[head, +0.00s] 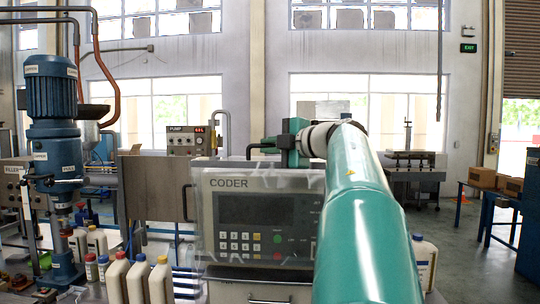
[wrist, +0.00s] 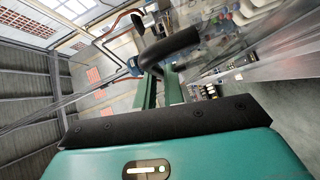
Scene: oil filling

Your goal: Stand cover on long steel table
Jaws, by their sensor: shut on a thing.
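The cover (head: 290,180) looks like a clear panel with dark handles, in front of or around the grey CODER machine (head: 215,225); its exact outline is hard to make out. My gripper (head: 281,142) is at its top edge, shut on a black handle (head: 254,148). In the wrist view my green gripper fingers (wrist: 160,88) meet the black handle (wrist: 172,47), with clear sheet edges spreading to both sides. A steel table (head: 415,174) stands at the back right; I cannot tell whether it is the long one. My arm hides part of the coder.
White bottles (head: 138,281) stand at the front left beside a blue filler machine (head: 53,130). A PUMP box (head: 194,141) is behind. Cardboard boxes (head: 482,177) rest on a blue table at the right. The floor (head: 455,240) at the right is partly clear.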

